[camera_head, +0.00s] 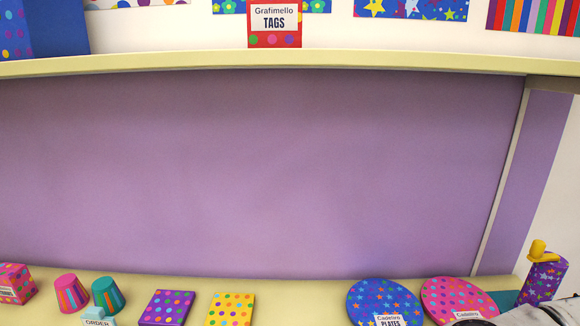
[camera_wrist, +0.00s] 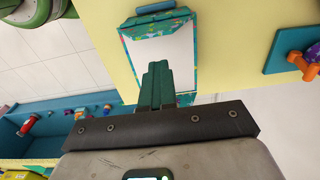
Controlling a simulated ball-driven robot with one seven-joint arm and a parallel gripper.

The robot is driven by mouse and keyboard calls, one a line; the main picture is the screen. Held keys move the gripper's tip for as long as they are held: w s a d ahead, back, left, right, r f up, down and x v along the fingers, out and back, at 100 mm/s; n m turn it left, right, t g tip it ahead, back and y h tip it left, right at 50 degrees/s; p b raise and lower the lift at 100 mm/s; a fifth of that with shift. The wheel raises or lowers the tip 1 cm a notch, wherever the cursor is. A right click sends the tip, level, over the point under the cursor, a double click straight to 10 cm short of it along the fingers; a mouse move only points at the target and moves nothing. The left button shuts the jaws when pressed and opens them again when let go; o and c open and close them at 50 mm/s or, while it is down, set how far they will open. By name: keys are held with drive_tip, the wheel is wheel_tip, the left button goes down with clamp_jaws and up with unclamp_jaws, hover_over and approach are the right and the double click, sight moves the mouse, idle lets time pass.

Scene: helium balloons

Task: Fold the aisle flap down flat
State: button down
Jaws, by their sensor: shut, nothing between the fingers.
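I cannot pick out the aisle flap for certain in either view. In the wrist view, my gripper (camera_wrist: 158,82) has its two green fingers together, with nothing between them. The fingers overlap the lower part of a white sheet with a teal patterned border (camera_wrist: 165,52) on a pale yellow surface (camera_wrist: 225,40). Whether they touch it cannot be told. A teal panel (camera_wrist: 283,48) with an orange and purple piece (camera_wrist: 306,66) on it shows at the right edge, partly cut off. In the head view, part of my arm shows at the bottom right, and the fingers are out of view.
The head view shows a yellow shelf (camera_head: 300,62) above a purple panel (camera_head: 250,170). Below are cups (camera_head: 72,292), patterned boxes (camera_head: 232,309), round plates (camera_head: 384,300) and a purple box with a yellow top (camera_head: 543,277). The wrist view shows a blue unit (camera_wrist: 60,107) and pale floor.

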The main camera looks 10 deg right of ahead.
drive_tip(key=shift+d, duration=0.1)
drive_tip(key=shift+s+d+p, duration=0.25)
drive_tip(key=shift+d+p, duration=0.1)
drive_tip(key=shift+d, duration=0.45)
drive_tip(key=c, duration=0.6)
unclamp_jaws()
wheel_tip(320, 180, up, 4)
drive_tip(key=p, duration=0.4)
drive_tip(key=shift+a, duration=0.1)
